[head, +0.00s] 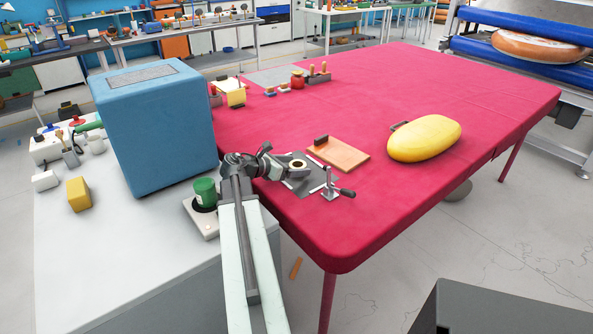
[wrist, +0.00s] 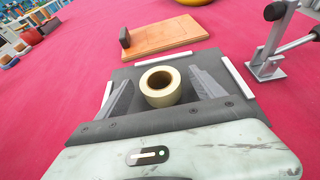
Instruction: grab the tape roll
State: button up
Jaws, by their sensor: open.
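In the head view the tape roll (head: 298,165) shows just past the end of my arm. My gripper (wrist: 163,88) is open, with one finger on each side of the roll in the wrist view. Gaps show between the fingers and the roll. In the head view my gripper (head: 292,168) partly hides the pad.
A metal clamp (head: 331,188) stands close on the right, also in the wrist view (wrist: 268,62). A wooden board (head: 345,155) with a dark block lies behind. A yellow oval object (head: 425,138) is farther right. A large blue box (head: 155,125) stands at left.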

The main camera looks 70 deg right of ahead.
aim_at(294, 166)
jog(key=c, duration=1.5)
jog(key=shift+r, duration=0.1)
notch_tip(294, 166, up, 10)
jog(key=p, duration=1)
